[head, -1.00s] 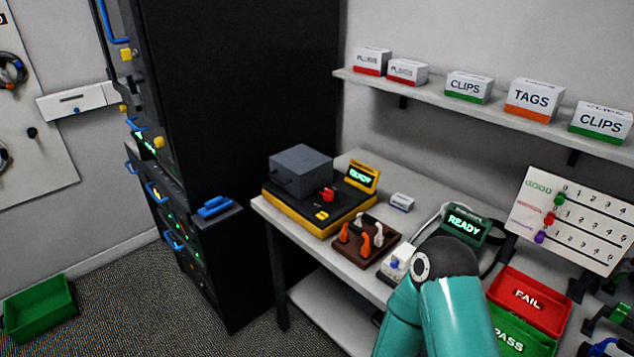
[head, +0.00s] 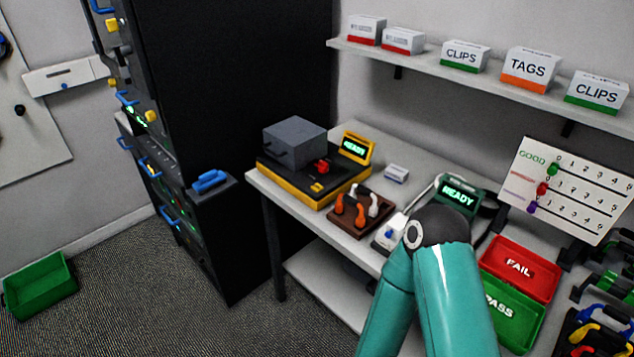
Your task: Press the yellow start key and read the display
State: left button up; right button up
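A yellow and black tester (head: 290,187) stands at the left end of the bench, with a grey block (head: 294,141) and a red knob on top. A second, dark green unit (head: 458,194) farther right also reads READY. A teal arm of mine rises from the bottom right, its dark joint in front of the bench. No gripper fingers show; neither gripper is in view.
A brown rack with orange and white clips (head: 361,210) and a white device (head: 388,234) stand right of the tester. Red FAIL (head: 520,268) and green PASS (head: 514,313) trays lie farther right. A black cabinet (head: 240,80) stands left of the bench.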

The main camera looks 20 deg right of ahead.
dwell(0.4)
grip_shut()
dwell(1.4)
